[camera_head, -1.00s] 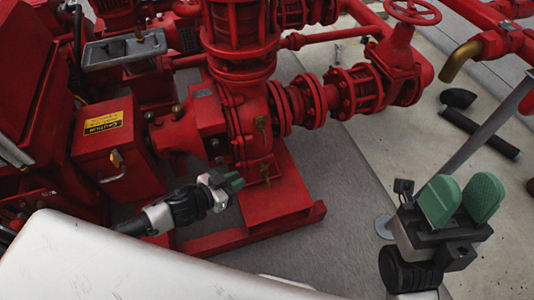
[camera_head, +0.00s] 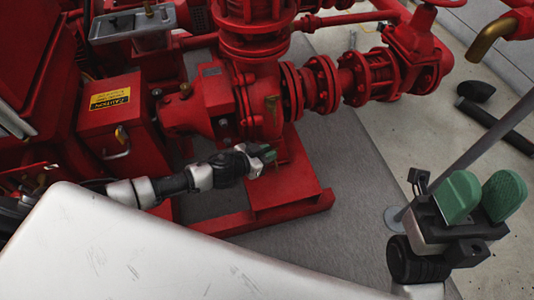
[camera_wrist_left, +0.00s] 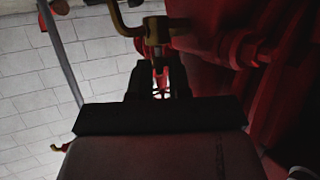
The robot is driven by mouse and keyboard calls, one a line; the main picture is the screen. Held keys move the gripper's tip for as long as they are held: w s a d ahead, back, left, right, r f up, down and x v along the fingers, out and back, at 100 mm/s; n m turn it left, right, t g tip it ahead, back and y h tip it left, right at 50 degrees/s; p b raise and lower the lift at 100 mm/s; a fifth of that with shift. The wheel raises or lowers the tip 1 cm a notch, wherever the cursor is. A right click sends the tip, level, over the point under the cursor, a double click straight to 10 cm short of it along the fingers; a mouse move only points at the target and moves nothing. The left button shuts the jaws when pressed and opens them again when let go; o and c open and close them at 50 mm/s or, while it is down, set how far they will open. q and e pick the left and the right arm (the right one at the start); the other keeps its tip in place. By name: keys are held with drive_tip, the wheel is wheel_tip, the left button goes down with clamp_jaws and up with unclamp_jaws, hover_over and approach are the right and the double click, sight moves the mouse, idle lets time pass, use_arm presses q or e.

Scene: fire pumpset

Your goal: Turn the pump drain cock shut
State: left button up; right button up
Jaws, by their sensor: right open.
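The brass drain cock (camera_wrist_left: 155,33) shows at the top of the left wrist view, with a bent handle and a stem, just ahead of my left gripper (camera_wrist_left: 158,75). The two dark fingers stand a little apart, with the stem in line with the gap; whether they touch it I cannot tell. In the head view my left gripper (camera_head: 268,153) is at the lower front of the red pump casing (camera_head: 245,100), and the cock is hidden behind it. My right gripper (camera_head: 482,198), with green pads, is open and empty at the right, away from the pump.
A red base frame (camera_head: 290,200) lies under the pump. A red box with a yellow caution label (camera_head: 110,98) stands left of the casing. A grey pole (camera_head: 468,150) rises beside my right gripper. Grey floor (camera_head: 345,200) is clear right of the base.

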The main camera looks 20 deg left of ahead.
use_arm(q)
clamp_jaws()
drive_tip(key=shift+w+a+m+g+h+p, duration=0.15)
drive_tip(key=shift+m+g+h+p, duration=0.4)
drive_tip(key=shift+m+h, duration=0.3)
unclamp_jaws()
